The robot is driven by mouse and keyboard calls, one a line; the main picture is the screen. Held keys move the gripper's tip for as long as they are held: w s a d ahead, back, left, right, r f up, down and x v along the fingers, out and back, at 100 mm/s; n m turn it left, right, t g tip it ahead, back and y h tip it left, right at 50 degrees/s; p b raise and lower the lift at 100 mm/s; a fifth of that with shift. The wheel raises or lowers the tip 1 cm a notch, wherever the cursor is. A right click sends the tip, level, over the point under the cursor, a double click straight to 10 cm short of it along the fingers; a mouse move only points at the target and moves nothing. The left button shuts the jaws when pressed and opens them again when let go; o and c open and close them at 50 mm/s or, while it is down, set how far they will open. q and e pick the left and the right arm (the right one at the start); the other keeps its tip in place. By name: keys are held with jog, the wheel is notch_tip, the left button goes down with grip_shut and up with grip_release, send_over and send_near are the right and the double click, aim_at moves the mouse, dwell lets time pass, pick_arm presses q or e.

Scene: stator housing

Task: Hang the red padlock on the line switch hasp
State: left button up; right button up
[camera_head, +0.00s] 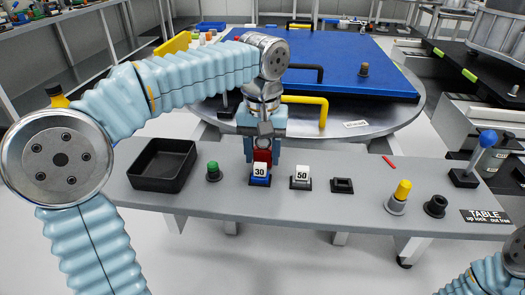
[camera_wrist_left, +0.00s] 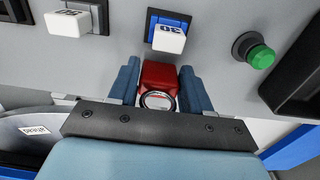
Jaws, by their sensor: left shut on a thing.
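My left gripper (camera_head: 262,152) is shut on the red padlock (camera_head: 262,157), just behind the white block marked 30 (camera_head: 260,169) on the grey bench. In the left wrist view the padlock (camera_wrist_left: 158,74) sits between the two blue fingers of my left gripper (camera_wrist_left: 157,84), its round silver-rimmed end toward the camera. The block marked 30 (camera_wrist_left: 169,39) lies just beyond it; I cannot tell whether they touch. I cannot pick out the line switch hasp in either view. My right gripper is out of view; only part of that arm shows at lower right.
On the bench (camera_head: 330,205) are a black tray (camera_head: 162,165), a green button (camera_head: 213,171), a block marked 50 (camera_head: 301,174), a yellow knob (camera_head: 400,195) and a blue-ball lever (camera_head: 487,140). Behind stands a round table (camera_head: 375,122) with a blue plate (camera_head: 345,75) and yellow handle (camera_head: 322,108).

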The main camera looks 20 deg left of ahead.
pick_arm(q)
jog(key=o, duration=1.1)
jog(key=shift+f, duration=0.1)
